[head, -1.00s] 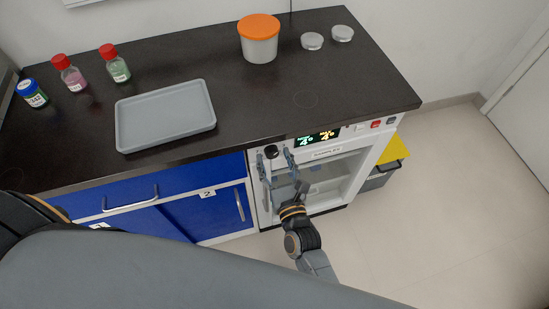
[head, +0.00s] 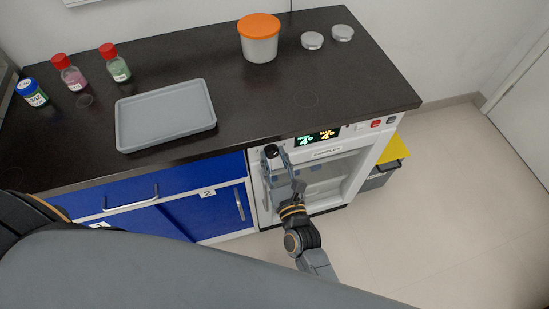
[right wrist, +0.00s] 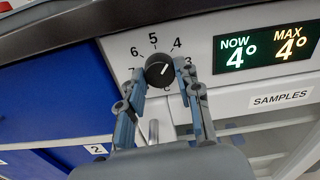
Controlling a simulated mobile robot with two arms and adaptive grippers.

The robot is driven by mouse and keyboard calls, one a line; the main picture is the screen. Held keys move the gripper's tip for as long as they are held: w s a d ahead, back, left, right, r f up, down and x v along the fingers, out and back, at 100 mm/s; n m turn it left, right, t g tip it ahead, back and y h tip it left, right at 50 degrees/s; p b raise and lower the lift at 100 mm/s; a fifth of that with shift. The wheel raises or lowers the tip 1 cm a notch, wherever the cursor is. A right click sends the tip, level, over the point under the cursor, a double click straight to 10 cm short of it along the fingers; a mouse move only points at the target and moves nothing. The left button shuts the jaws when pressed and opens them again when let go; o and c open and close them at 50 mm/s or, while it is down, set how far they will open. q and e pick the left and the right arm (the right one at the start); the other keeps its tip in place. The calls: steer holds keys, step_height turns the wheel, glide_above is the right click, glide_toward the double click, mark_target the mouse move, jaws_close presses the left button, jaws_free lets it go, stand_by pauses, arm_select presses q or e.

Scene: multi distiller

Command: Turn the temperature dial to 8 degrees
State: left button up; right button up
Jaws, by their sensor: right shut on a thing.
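The temperature dial (right wrist: 159,70) is a black round knob on the white front panel of the fridge, with numbers around it. Its white pointer line points up and right, towards the 4. It also shows in the head view (head: 271,151). The display (right wrist: 264,50) beside it reads NOW 4° and MAX 4°. My right gripper (right wrist: 160,82) is shut on the dial, one finger on each side. In the head view my right gripper (head: 272,158) reaches up to the panel from below. My left gripper is not in view.
The fridge has a glass door with a vertical handle under the panel, and a SAMPLES label (right wrist: 281,99). Blue cabinets (head: 205,215) stand to the left. Above, the dark counter (head: 240,100) holds a grey tray (head: 165,114), an orange-lidded tub (head: 259,42) and several small containers.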

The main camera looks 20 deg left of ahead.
steer(key=n, duration=0.8)
steer(key=shift+n, duration=0.4)
steer(key=n, duration=0.4)
steer(key=shift+n+p, duration=0.3)
steer(key=shift+p, duration=0.1)
steer(key=n, duration=0.4)
steer(key=shift+p, duration=0.35)
steer(key=n+p, duration=0.1)
steer(key=n, duration=0.7)
steer(key=shift+n, duration=0.3)
steer(key=n+p, duration=0.1)
steer(key=n, duration=0.2)
steer(key=shift+n, duration=0.3)
steer(key=shift+f+n, duration=0.1)
steer(key=shift+n, duration=1.7)
